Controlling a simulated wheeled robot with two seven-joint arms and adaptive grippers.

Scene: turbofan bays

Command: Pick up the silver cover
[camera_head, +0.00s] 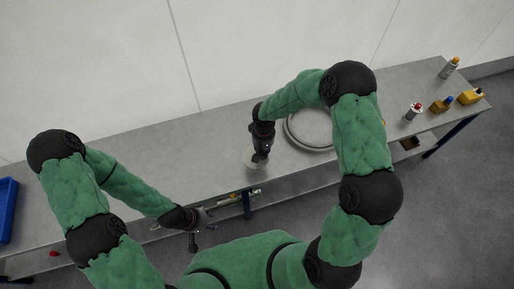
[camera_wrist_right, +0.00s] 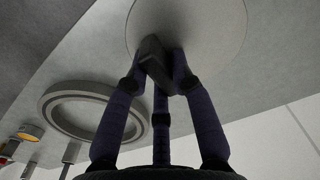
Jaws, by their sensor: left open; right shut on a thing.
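The silver cover (camera_head: 249,161) is a pale round disc, partly hidden under my right gripper (camera_head: 260,154) in the head view. In the right wrist view the cover (camera_wrist_right: 215,38) fills the top, with a dark handle (camera_wrist_right: 152,58) at its middle. The fingers of my right gripper (camera_wrist_right: 163,80) are closed around that handle. I cannot tell whether the cover touches the bench or is raised. My left gripper (camera_head: 196,233) is open and empty near the bench's front edge, well to the left of the cover.
A grey ring (camera_head: 291,136) lies on the bench (camera_head: 130,165) to the right of the cover, partly behind my right arm. Several bottles and containers, including a silver can with a red top (camera_head: 413,112), stand at the right end. A blue bin (camera_head: 7,205) is at far left.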

